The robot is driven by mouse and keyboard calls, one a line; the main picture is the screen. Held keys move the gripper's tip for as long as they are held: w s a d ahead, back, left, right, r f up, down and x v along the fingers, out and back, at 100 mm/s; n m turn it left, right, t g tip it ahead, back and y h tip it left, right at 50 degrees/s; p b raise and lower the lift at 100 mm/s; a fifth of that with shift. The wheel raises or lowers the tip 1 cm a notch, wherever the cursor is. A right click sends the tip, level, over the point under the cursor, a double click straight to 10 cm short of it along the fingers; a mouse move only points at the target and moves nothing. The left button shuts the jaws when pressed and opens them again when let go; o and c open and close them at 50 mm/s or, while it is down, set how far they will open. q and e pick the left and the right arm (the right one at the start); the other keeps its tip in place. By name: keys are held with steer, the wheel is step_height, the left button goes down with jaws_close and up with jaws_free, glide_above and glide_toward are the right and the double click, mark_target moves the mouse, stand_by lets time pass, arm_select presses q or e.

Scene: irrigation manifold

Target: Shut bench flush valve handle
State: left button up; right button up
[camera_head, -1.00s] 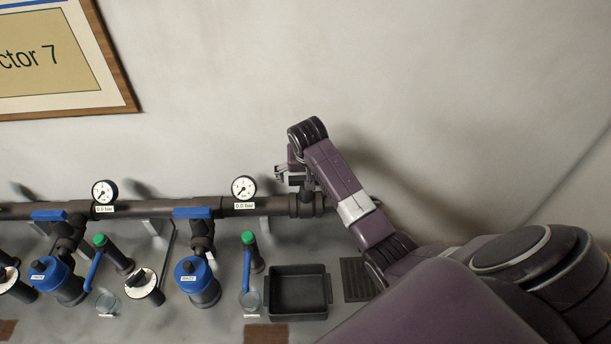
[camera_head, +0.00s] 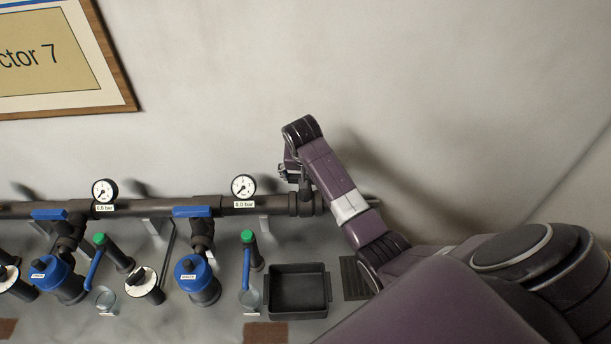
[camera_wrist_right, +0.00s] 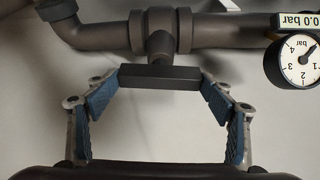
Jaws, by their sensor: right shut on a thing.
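The flush valve handle is a dark grey bar (camera_wrist_right: 160,77) in the right wrist view. It lies roughly parallel to the manifold pipe, in front of the short stem (camera_wrist_right: 160,45) that leaves the pipe's tee. My right gripper (camera_wrist_right: 160,88) is shut on the bar, with one blue-padded finger at each end. In the head view my right gripper (camera_head: 289,171) is at the right end of the manifold pipe (camera_head: 238,207), and the handle is hidden or too small to make out there. My left gripper is not in view.
Two gauges (camera_head: 103,191) (camera_head: 243,187) stand on the pipe. Blue-handled valves (camera_head: 193,212), blue-topped filters (camera_head: 194,276) and green-capped posts (camera_head: 249,237) lie to the left. A black tray (camera_head: 298,313) and a dark grate (camera_head: 354,279) are below.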

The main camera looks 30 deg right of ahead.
steer(key=m, duration=0.2)
steer(key=m+g+h, duration=0.1)
steer(key=m, duration=0.2)
steer(key=shift+w+a, duration=0.15)
steer(key=shift+m+g, duration=0.6)
steer(key=shift+m, duration=0.4)
steer(key=shift+w+f+m+g+h+b, duration=0.1)
steer(key=shift+m+g+h+b, duration=0.2)
steer(key=shift+m+b, duration=0.5)
steer(key=shift+m+g+b, duration=0.3)
steer(key=shift+m+b, duration=0.3)
steer(key=shift+m, duration=0.4)
steer(key=m+g+b, duration=0.1)
steer(key=m+b, duration=0.2)
steer(key=shift+w+f, duration=0.1)
steer(key=shift+w, duration=0.05)
steer(key=shift+r+m+g+b, duration=0.2)
steer(key=shift+m+g+b, duration=0.5)
steer(key=shift+m+b, duration=1)
